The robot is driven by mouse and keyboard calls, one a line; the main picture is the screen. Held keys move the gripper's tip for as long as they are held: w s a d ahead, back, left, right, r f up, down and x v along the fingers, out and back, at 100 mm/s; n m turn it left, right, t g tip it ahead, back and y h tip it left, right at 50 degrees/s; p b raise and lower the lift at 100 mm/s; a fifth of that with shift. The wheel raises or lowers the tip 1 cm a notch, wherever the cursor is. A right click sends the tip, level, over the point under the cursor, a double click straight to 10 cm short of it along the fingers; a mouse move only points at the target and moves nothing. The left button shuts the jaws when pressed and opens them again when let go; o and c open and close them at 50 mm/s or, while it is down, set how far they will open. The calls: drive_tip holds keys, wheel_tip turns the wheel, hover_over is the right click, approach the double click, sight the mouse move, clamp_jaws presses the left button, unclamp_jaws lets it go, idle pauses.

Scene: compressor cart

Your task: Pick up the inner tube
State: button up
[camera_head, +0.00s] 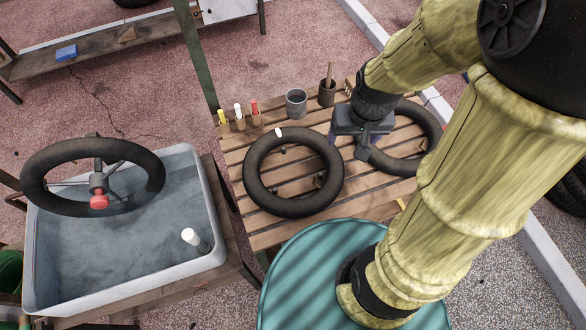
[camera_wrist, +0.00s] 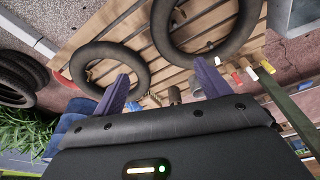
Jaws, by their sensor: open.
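Two black inner tubes lie flat on a slatted wooden table (camera_head: 258,238). The left inner tube (camera_head: 253,175) is fully in view with a white mark on its top edge. The right inner tube (camera_head: 431,122) is partly hidden by my arm and hand. In the wrist view, the right inner tube (camera_wrist: 110,48) is at left and the left inner tube (camera_wrist: 212,57) at right.
The grey tub (camera_head: 120,285) holds water and a white-topped bottle (camera_head: 190,237). A grey cup (camera_head: 296,102), a brown cup (camera_head: 327,93) and several small coloured-top bottles (camera_head: 239,115) line the table's back edge. A teal drum top (camera_head: 300,280) is in front. Tyres (camera_wrist: 20,80) stand beside the table.

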drive_tip(key=g+b, duration=0.2)
hover_over(335, 162)
wheel_tip(335, 162, down, 7)
drive_tip(key=shift+w+d+f+m, duration=0.1)
drive_tip(key=shift+w+f+m, duration=0.2)
drive_tip(key=shift+w+m, duration=0.15)
drive_tip(key=f, duration=1.2)
drive_tip(key=shift+s+d+f, duration=0.1)
drive_tip(key=shift+s+d, duration=0.05)
drive_tip(key=shift+s, duration=0.05)
drive_tip(key=shift+s+a+f+p, duration=0.1)
drive_tip(key=shift+f+p, duration=0.25)
drive_tip(key=shift+f, duration=0.95)
drive_tip(key=shift+s+a+f+p, duration=0.1)
drive_tip(key=shift+f+p, duration=0.2)
drive_tip(key=shift+f, duration=1)
